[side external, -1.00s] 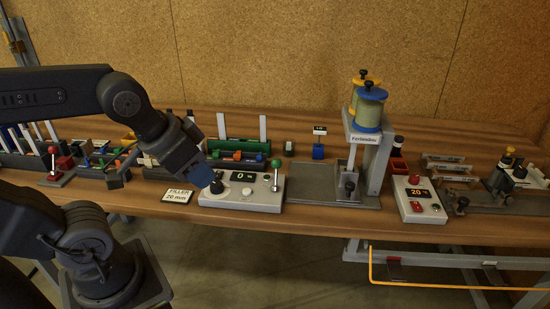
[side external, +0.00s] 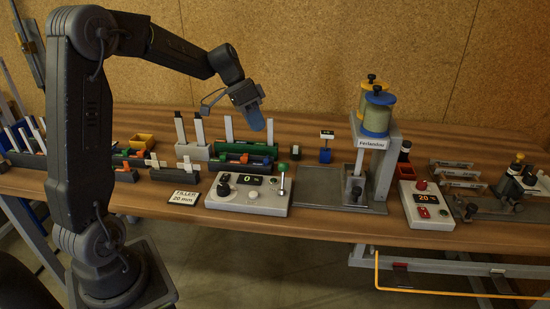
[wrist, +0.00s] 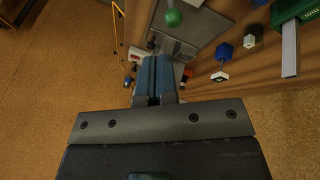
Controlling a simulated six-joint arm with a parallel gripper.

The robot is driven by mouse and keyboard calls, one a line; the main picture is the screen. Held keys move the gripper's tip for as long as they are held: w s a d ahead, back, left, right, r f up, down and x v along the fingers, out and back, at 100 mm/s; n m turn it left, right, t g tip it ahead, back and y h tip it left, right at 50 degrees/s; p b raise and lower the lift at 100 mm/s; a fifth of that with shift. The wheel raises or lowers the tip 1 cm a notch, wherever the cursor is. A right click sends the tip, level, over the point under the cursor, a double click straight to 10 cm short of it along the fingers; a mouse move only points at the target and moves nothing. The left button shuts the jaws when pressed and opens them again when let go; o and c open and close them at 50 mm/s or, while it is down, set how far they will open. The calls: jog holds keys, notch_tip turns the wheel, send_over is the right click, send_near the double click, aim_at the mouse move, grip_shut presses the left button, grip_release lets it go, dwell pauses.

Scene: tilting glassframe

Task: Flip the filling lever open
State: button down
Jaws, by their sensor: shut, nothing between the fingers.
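The filling lever, a pale stem with a green ball (side external: 282,167), stands upright at the right end of the white control box (side external: 235,203). The green ball also shows at the top of the wrist view (wrist: 173,17). The box has a black knob (side external: 223,190) at its left and a display that seems to read 0 %. My gripper (side external: 257,121) has blue fingers and is in the air above and behind the box, up and left of the green ball, touching nothing. In the wrist view its fingers (wrist: 153,75) are together and empty.
A grey plate (side external: 321,190) and a stand with yellow and blue spools (side external: 376,115) are to the right. A green rack (side external: 245,150) is behind. The air around the lever looks clear.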

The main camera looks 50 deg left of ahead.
aim_at(283, 177)
jog(key=w+a+f+h, duration=0.1)
jog(key=w+a+f, duration=0.2)
jog(key=a+f, duration=0.2)
jog(key=a, duration=0.3)
jog(key=shift+a+m+t+h, duration=0.3)
jog(key=shift+m+t+h, duration=0.1)
jog(key=shift+w+f, duration=0.1)
jog(key=x, duration=0.3)
jog(key=d+x, duration=0.1)
jog(key=x, duration=0.3)
jog(key=d+r+x, duration=0.1)
jog(key=x, duration=0.2)
jog(key=shift+s+d+f, duration=0.2)
jog(key=shift+s, duration=0.05)
jog(key=shift+s+d+r, duration=0.1)
jog(key=shift+s+d, duration=0.05)
jog(key=shift+d, duration=0.6)
jog(key=shift+r, duration=0.1)
jog(key=shift+s+d+r+t+y, duration=0.1)
jog(key=shift+s+d+t+y, duration=0.1)
jog(key=shift+t+y, duration=0.1)
